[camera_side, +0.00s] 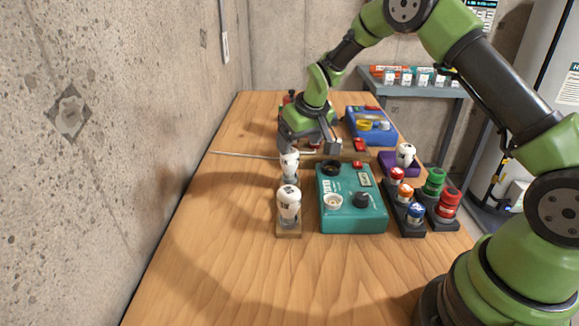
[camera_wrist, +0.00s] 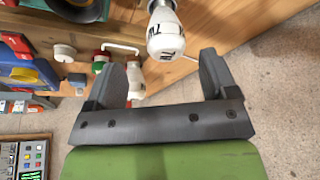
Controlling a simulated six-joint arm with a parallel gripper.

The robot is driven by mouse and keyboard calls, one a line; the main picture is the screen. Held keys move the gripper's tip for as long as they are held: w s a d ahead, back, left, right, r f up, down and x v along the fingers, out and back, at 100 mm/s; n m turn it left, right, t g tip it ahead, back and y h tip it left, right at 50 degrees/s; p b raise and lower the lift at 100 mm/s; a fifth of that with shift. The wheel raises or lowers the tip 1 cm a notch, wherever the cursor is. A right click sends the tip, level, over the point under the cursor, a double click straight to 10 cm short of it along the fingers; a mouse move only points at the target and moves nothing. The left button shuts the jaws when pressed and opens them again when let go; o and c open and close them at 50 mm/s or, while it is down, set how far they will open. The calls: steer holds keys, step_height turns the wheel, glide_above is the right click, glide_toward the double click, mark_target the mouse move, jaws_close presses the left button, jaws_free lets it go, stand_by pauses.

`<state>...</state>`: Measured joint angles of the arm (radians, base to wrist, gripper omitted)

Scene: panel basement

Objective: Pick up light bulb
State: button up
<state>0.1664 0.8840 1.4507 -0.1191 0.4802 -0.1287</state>
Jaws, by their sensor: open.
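Several white light bulbs show in the side view. One bulb (camera_side: 288,204) stands upright on a small wooden block at the front, and a second bulb (camera_side: 290,166) stands behind it. A third bulb (camera_side: 405,153) sits in a purple holder (camera_side: 399,167) at the right. My gripper (camera_side: 310,146) is open, low over the table beyond the second bulb. In the wrist view my gripper (camera_wrist: 161,61) has its fingers spread, with a white bulb (camera_wrist: 166,36) in line with the space between them. No contact with this bulb is visible. Which side-view bulb this is, I cannot tell.
A teal tester box (camera_side: 351,203) stands right of the front bulbs. A rack of coloured caps (camera_side: 410,205) is farther right, and a blue box (camera_side: 372,127) is behind. A thin rod (camera_side: 240,154) lies across the table. The table's front left (camera_side: 215,270) is clear.

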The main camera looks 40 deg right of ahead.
mark_target(291, 151)
steer(key=shift+w+a+x, duration=0.15)
steer(key=shift+x, duration=1.55)
steer(key=shift+w+a+x, duration=0.1)
steer(key=shift+a+x, duration=0.05)
steer(key=shift+x, duration=1.6)
steer(key=shift+r, duration=0.15)
steer(key=c, duration=1)
